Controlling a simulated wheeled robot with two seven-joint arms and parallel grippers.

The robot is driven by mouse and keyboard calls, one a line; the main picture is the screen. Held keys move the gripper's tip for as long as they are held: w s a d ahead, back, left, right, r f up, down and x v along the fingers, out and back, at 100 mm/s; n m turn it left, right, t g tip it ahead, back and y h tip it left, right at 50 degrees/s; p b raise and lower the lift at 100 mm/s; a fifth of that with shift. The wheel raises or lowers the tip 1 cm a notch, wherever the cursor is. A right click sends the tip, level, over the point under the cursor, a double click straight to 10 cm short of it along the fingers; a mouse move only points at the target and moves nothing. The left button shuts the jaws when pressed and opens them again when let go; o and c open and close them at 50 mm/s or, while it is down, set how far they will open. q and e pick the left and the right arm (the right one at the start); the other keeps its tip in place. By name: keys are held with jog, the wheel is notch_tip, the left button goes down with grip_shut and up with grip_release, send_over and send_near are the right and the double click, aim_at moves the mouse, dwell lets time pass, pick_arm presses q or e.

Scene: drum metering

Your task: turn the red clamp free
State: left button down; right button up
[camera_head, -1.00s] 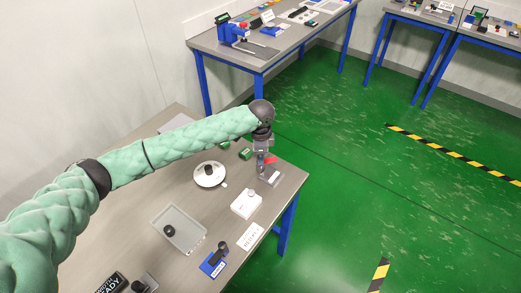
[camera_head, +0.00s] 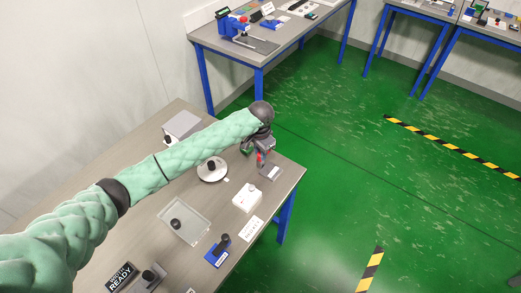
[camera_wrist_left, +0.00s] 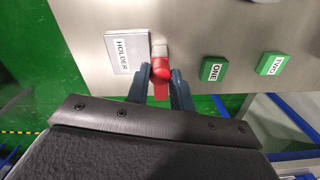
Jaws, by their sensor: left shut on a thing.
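The red clamp (camera_wrist_left: 161,72) sits between the two fingers of my left gripper (camera_wrist_left: 160,84) in the left wrist view, beside a plate labelled HOLDER (camera_wrist_left: 121,52). The fingers are shut on it. In the head view, my left gripper (camera_head: 263,158) points down near the table's right edge, and a small red part of the clamp (camera_head: 260,158) shows there. The holder plate (camera_head: 272,173) lies just in front. The wrist hides part of the clamp in the head view. My right gripper is not in view.
Green blocks labelled ONE (camera_wrist_left: 214,68) and TWO (camera_wrist_left: 271,64) lie right of the clamp. The table edge is close.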

pick_arm(q)
jog(key=shift+w+r, duration=0.1)
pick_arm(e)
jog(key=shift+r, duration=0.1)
pick_arm(q)
jog(key=c, duration=1.2)
grip_release()
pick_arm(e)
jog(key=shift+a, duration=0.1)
pick_arm(q)
jog(key=shift+r, duration=0.25)
notch_tip(320, 180, up, 2)
jog(key=shift+r+b, duration=0.1)
jog(key=shift+b, duration=0.8)
notch_tip(320, 180, up, 4)
jog(key=shift+r+b, duration=0.1)
jog(key=shift+b, duration=0.7)
jog(key=shift+r, duration=0.4)
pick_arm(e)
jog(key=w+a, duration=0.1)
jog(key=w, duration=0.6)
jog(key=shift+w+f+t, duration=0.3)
